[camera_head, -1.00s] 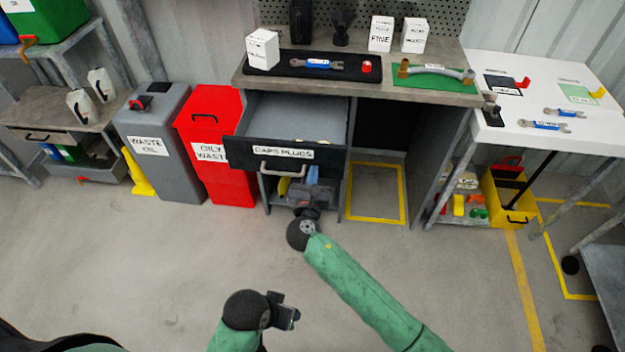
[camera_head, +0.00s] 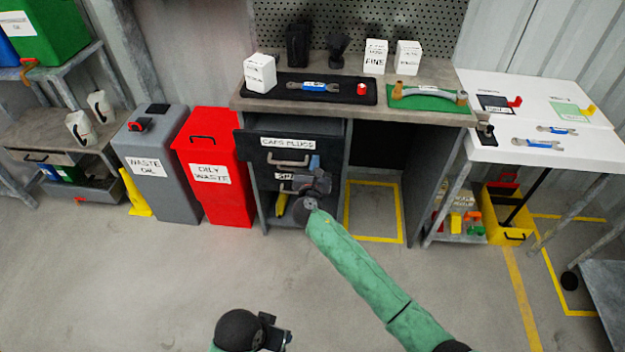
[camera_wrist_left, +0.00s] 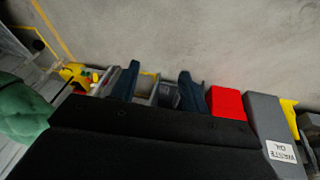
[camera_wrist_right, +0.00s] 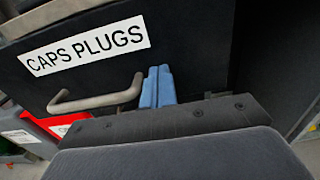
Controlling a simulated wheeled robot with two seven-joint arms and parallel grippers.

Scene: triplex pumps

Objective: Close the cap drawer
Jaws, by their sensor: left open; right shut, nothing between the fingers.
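The cap drawer (camera_head: 327,149), labelled CAPS PLUGS, is the top drawer under the workbench. Its dark front seems to stand slightly out from the cabinet, with a narrow dark gap above it. Its grey bar handle (camera_head: 288,161) also shows in the right wrist view (camera_wrist_right: 95,101). My right gripper (camera_head: 314,162) is shut and empty. In the right wrist view its blue fingertips (camera_wrist_right: 157,84) are at the drawer front, just right of the handle; contact looks likely. My left gripper (camera_head: 276,337) is low in front, away from the drawer; its fingers (camera_wrist_left: 158,85) are open and empty.
A second labelled drawer (camera_head: 285,182) sits below, partly hidden by my right gripper. The red oily waste bin (camera_head: 210,170) and grey waste oil bin (camera_head: 155,165) stand left. An open bay with a yellow floor outline (camera_head: 372,240) is right. The floor in front is clear.

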